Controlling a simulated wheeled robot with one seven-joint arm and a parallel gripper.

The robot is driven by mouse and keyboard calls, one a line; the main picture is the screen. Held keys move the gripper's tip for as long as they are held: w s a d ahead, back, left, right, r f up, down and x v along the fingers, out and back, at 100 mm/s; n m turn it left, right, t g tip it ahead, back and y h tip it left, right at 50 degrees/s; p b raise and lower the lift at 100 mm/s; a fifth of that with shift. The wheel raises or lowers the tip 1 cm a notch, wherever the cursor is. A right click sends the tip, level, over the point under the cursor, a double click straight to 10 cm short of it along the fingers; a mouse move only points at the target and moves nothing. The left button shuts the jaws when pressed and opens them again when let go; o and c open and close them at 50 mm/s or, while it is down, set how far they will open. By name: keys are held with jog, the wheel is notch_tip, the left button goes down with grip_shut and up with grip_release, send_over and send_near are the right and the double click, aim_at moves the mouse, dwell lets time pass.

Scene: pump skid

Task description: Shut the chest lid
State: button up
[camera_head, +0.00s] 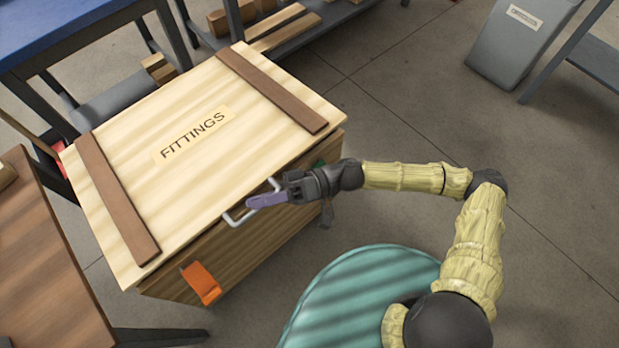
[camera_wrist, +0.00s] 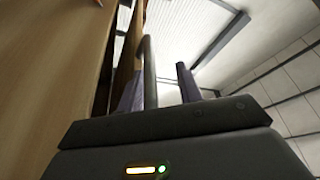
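The wooden chest (camera_head: 255,242) has a pale lid (camera_head: 190,95) with two brown strips and a FITTINGS label. The lid lies over the box, down or nearly down; I cannot tell whether a small gap remains under its front edge. A pale bar handle (camera_head: 236,218) sticks out at the front edge. My gripper (camera_head: 268,200) is at this handle. In the wrist view the handle bar (camera_wrist: 149,75) runs between my two purple fingers, close to the left one, with clear space to the right one. The fingers are open around it.
An orange tab (camera_head: 201,283) is on the chest front; a green part (camera_head: 318,163) shows partly behind my wrist. A brown table (camera_head: 40,265) stands close at left, a blue-topped table (camera_head: 60,30) behind. A grey bin (camera_head: 520,40) stands back right. Floor at right is clear.

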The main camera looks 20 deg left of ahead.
jog(key=p+v, duration=0.2)
jog(key=v, duration=1.5)
jog(key=shift+w+d+r, duration=0.1)
jog(key=shift+w, duration=0.1)
